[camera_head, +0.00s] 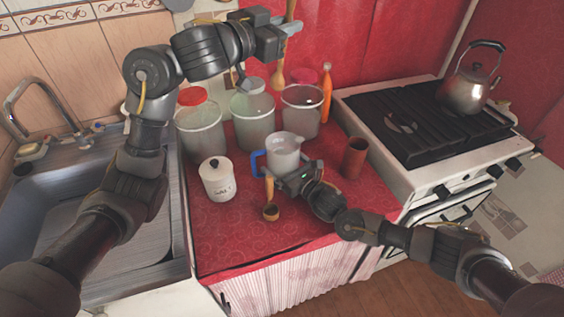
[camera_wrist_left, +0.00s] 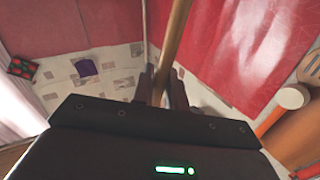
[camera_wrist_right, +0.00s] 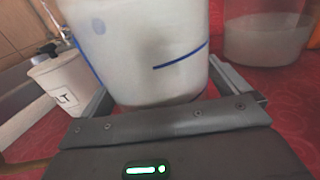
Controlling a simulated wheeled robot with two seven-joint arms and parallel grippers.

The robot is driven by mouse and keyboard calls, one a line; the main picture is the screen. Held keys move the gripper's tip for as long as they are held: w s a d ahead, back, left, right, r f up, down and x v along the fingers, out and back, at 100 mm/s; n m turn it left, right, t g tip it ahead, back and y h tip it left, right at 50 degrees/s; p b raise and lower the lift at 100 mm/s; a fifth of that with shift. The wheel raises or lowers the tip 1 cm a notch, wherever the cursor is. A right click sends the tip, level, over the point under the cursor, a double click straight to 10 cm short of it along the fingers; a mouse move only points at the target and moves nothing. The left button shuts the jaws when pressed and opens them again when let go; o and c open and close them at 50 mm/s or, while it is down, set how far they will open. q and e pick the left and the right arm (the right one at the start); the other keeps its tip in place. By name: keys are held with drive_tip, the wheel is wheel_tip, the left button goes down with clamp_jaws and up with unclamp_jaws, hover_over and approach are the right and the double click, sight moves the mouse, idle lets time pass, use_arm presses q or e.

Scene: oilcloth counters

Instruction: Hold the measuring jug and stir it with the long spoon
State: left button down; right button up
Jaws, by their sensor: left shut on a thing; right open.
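The long spoon (camera_head: 278,76), wooden, hangs upright with its bowl end down, above and behind the jug. My left gripper (camera_head: 287,27) is shut on its handle; the handle (camera_wrist_left: 176,40) also shows between the fingers in the left wrist view. The measuring jug (camera_head: 285,153), whitish with a blue handle (camera_head: 256,163), stands upright on the red oilcloth. My right gripper (camera_head: 284,177) is open at the jug's near side. In the right wrist view the jug (camera_wrist_right: 140,50) stands between the spread fingers; I cannot tell whether they touch it.
A lidded white salt pot (camera_head: 218,182) stands left of the jug. A short wooden scoop (camera_head: 270,212) is in front. A brown cup (camera_head: 354,158) is to the right. Large jars (camera_head: 202,130) and an orange bottle (camera_head: 326,95) stand behind. The stove (camera_head: 415,130) and sink (camera_head: 100,220) flank the counter.

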drive_tip(key=shift+w+a, duration=0.35)
drive_tip(key=shift+w, duration=0.05)
drive_tip(key=c, duration=1.4)
